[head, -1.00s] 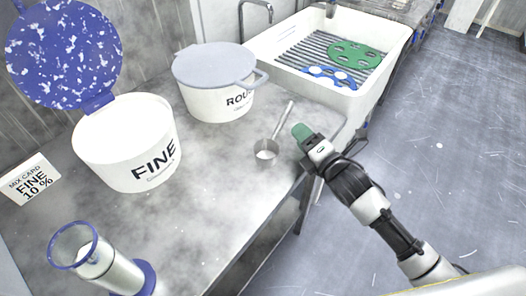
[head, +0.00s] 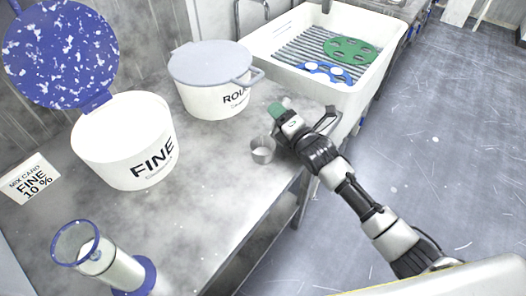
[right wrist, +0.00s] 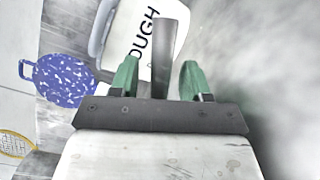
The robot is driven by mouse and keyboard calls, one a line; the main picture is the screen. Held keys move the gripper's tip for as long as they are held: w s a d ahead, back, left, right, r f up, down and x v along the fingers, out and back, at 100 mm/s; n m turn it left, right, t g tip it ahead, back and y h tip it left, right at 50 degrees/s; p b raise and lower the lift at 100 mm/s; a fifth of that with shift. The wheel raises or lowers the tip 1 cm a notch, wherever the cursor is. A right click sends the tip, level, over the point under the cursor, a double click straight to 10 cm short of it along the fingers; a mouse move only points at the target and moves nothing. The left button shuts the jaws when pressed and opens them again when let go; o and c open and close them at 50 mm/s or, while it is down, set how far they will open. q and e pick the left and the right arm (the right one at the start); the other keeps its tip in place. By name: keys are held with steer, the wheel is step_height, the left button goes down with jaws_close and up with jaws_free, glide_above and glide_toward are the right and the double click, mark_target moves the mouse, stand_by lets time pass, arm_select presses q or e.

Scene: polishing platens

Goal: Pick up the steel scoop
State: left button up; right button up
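The steel scoop (head: 262,150) rests on the grey bench near its front edge in the head view. Its cup shows, and most of its handle is hidden behind my right gripper. My right gripper (head: 278,110) is just beyond and right of the cup. In the right wrist view its two green fingers (right wrist: 160,80) are apart, with the scoop's grey handle (right wrist: 164,45) standing between them. The handle looks nearer the right finger; I cannot tell whether they touch. My left gripper is not in view.
A lidded ROUGH tub (head: 213,98) stands behind the scoop. An open FINE tub (head: 120,165) is at left, beside a mix card (head: 30,178). A blue-rimmed cylinder (head: 120,270) stands at front left. A white sink (head: 345,100) with platens is at back right.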

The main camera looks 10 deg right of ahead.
jaws_close()
steer(key=shift+r, duration=0.15)
steer(key=shift+r, duration=0.25)
step_height(320, 180, up, 4)
steer(key=shift+d+f, duration=0.1)
steer(key=s+d+r+b, duration=0.1)
steer(key=s+d+r, duration=0.4)
steer(key=d, duration=0.5)
steer(key=shift+s+r, duration=0.15)
steer(key=shift+r, duration=0.6)
